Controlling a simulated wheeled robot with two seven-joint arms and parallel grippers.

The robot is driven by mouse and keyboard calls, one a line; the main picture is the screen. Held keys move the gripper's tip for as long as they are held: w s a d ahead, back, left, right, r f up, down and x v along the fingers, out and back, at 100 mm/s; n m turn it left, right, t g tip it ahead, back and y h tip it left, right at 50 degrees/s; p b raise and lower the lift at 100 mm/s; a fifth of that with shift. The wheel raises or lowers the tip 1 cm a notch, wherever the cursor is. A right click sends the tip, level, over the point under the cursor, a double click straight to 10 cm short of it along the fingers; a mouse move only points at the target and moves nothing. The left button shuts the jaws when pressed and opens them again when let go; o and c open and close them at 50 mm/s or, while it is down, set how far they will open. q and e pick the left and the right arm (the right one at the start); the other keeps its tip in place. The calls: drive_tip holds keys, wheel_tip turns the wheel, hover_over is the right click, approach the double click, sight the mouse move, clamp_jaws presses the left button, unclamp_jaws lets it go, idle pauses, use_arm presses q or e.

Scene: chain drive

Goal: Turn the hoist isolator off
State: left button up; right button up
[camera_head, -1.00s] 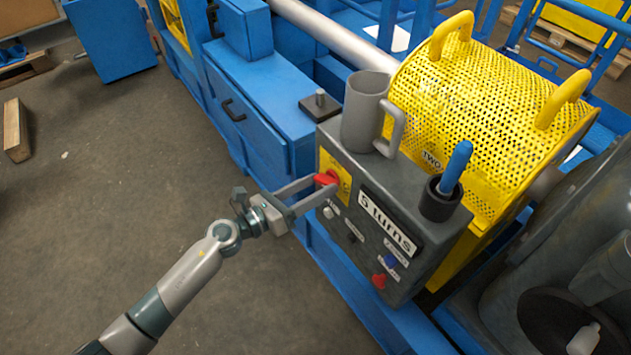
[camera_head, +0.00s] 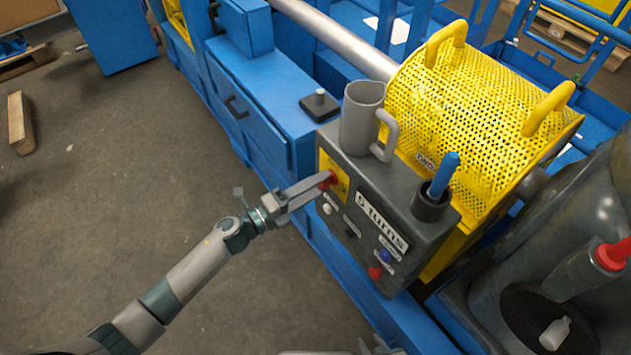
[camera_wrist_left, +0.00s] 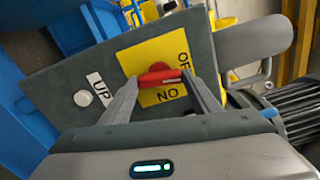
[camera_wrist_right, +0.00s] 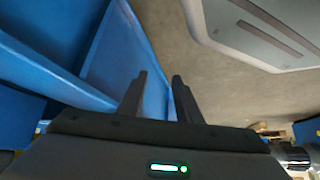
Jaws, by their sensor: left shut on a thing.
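The isolator is a red knob (camera_head: 328,181) on a yellow plate (camera_head: 335,165) at the left end of a grey control box (camera_head: 372,205). My left gripper (camera_head: 318,183) is shut on the red knob. In the left wrist view the red knob (camera_wrist_left: 160,77) lies crosswise between the two fingertips, and the yellow plate (camera_wrist_left: 155,57) reads ON below and partly OFF at the upper right. My right gripper (camera_wrist_right: 159,78) shows in the right wrist view with a gap between its fingers and nothing in it.
A grey mug (camera_head: 362,115) and a dark cup (camera_head: 431,203) with a blue-handled thing stand on the box. A yellow perforated guard (camera_head: 465,110) is behind it. Open floor lies left.

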use_arm(q)
drive_tip(key=shift+n+p, duration=0.5)
drive_tip(key=shift+n, duration=0.7)
use_arm(e)
drive_tip(key=shift+g, duration=0.7)
drive_tip(key=shift+s+d+f, duration=0.3)
drive_tip(key=shift+s+f, duration=0.05)
drive_tip(key=shift+s, duration=0.35)
drive_tip(key=shift+s+d+f, duration=0.3)
drive_tip(key=shift+s+d, duration=0.05)
drive_tip(key=shift+s, duration=0.3)
drive_tip(key=shift+s+d+f, duration=0.3)
drive_tip(key=shift+s+f, duration=0.05)
drive_tip(key=shift+s, duration=0.35)
use_arm(q)
drive_tip(key=o, duration=1)
drive_tip(key=shift+o, duration=0.2)
drive_tip(key=shift+a, duration=0.1)
drive_tip(key=b+v, duration=0.3)
drive_tip(key=v, duration=1.4)
drive_tip(key=shift+b, duration=0.35)
use_arm(e)
drive_tip(key=w, duration=0.4)
drive_tip(key=shift+w+a+r, duration=0.1)
drive_tip(key=shift+a+r, duration=0.2)
